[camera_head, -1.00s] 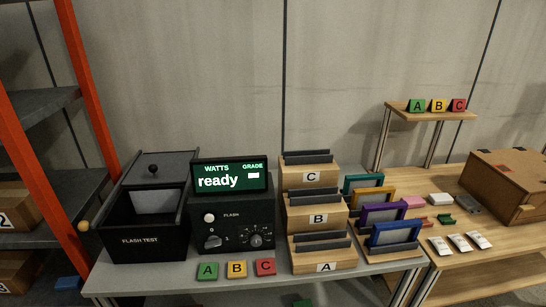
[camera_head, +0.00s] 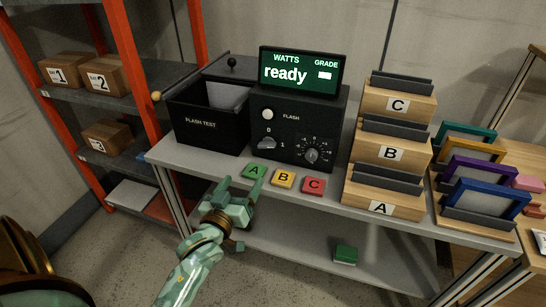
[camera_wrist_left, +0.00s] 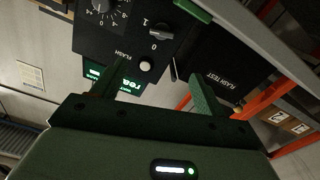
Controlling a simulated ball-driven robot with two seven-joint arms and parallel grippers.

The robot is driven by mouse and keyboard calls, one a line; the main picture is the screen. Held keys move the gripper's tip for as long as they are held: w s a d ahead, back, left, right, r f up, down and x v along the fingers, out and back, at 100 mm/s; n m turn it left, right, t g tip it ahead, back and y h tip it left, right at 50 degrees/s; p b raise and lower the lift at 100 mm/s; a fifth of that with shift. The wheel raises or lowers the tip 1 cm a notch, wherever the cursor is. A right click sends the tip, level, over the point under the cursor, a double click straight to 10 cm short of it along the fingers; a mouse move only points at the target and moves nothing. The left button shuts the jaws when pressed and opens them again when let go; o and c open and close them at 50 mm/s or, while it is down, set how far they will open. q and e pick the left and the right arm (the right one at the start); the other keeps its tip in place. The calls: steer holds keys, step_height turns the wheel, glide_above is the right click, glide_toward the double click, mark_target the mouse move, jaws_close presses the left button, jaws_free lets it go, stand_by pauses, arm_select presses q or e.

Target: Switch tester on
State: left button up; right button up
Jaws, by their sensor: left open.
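The tester (camera_head: 345,112) is a black box on the grey bench, with a lit screen (camera_head: 300,72) that reads "ready". Its front has a rotary switch (camera_head: 267,144) marked 0 and 1, a white flash button (camera_head: 268,114) and a round dial (camera_head: 313,156). I cannot tell surely which mark the switch points to. My left gripper (camera_head: 243,186) is open and empty, in front of the bench edge, below and left of the switch. In the left wrist view the switch (camera_wrist_left: 160,32) shows upside down, beyond the open fingers (camera_wrist_left: 155,82). My right gripper is out of view.
Green A (camera_head: 254,171), yellow B (camera_head: 284,179) and red C (camera_head: 313,186) blocks lie on the bench before the tester. The black flash test box (camera_head: 205,125) stands left, wooden stepped holders (camera_head: 382,190) right. A green block (camera_head: 345,255) lies on the lower shelf.

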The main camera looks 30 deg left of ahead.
arm_select(q)
steer(key=b, duration=0.5)
glide_toward(265, 146)
steer(key=x, duration=0.8)
steer(key=shift+w+f, duration=0.2)
steer(key=shift+w, duration=0.05)
steer(key=shift+w+a+r, duration=0.1)
steer(key=shift+w+a, duration=0.05)
steer(key=shift+w, duration=0.15)
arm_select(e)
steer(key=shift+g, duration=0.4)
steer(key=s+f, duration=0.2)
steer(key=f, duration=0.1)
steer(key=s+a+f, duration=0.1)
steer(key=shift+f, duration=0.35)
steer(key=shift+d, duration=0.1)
